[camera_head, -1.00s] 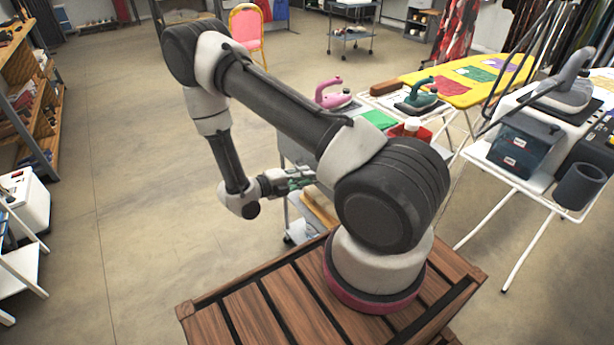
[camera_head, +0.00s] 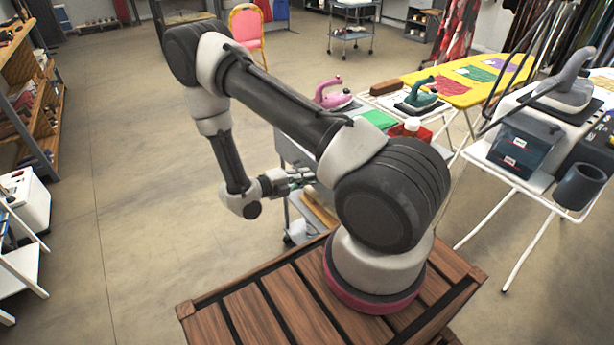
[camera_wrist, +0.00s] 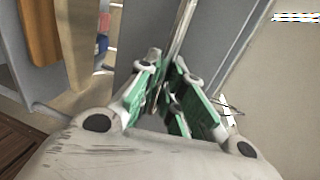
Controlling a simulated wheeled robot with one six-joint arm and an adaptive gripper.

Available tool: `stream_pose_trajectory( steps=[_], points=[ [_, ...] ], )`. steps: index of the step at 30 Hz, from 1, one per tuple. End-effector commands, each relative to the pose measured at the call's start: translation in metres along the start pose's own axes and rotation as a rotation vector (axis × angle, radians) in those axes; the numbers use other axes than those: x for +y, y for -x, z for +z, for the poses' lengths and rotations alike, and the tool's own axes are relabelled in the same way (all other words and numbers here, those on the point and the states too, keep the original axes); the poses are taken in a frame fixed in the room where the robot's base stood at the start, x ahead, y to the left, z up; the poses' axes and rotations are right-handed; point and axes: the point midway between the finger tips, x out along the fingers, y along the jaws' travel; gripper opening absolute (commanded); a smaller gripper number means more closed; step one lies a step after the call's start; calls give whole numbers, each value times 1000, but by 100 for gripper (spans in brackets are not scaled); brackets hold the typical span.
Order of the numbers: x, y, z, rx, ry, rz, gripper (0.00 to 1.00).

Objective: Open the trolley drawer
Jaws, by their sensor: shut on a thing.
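The grey trolley (camera_head: 290,150) stands behind my arm, and much of it is hidden by my arm links. In the wrist view its grey drawer front (camera_wrist: 135,35) fills the middle, with a thin metal bar handle (camera_wrist: 184,25) running along it. My gripper (camera_wrist: 168,75) has its green-padded fingers around the handle and is shut on it. In the head view my gripper (camera_head: 300,178) is at the trolley's near side, with its fingertips partly hidden. How far the drawer is out cannot be told.
A yellow ironing board (camera_head: 450,85) and a white table (camera_head: 510,180) are at the right. Open floor (camera_head: 150,200) lies to the left.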

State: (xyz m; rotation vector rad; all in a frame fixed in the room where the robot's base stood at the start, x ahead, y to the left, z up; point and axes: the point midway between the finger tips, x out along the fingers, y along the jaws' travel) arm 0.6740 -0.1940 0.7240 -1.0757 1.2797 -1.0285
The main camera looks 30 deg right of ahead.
Motion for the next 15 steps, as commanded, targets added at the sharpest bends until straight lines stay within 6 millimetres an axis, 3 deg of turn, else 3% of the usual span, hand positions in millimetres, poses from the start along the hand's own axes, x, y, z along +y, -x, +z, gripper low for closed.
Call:
stream_pose_trajectory(
  steps=[5, 15],
  points=[
    [7, 31, 1, -6, 0, 2, 0],
    [26, 116, 1, -6, 0, 2, 0]
  ],
)
